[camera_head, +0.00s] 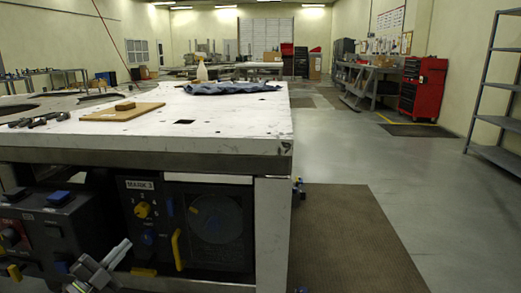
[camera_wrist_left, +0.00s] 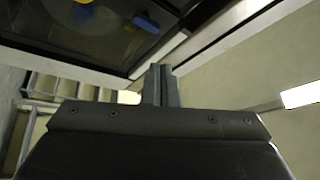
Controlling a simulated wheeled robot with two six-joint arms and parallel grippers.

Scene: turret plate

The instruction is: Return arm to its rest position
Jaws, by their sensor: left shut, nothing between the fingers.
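My left gripper (camera_head: 112,258) is low at the left of the head view, in front of the black control panel under the white table. In the left wrist view its two fingers (camera_wrist_left: 160,84) are together with nothing between them. The black panel (camera_head: 208,270) carries a "MARK 3" label, a yellow knob (camera_head: 142,210), a blue knob and a yellow handle (camera_head: 177,249). A dark round plate (camera_head: 216,222) is set in its right part. The panel (camera_wrist_left: 55,32) also shows at the upper left of the wrist view, apart from the fingertips. My right gripper is out of view.
A dark box with blue buttons (camera_head: 55,243) is left of the panel. A brown mat (camera_head: 350,235) and open floor lie to the right.

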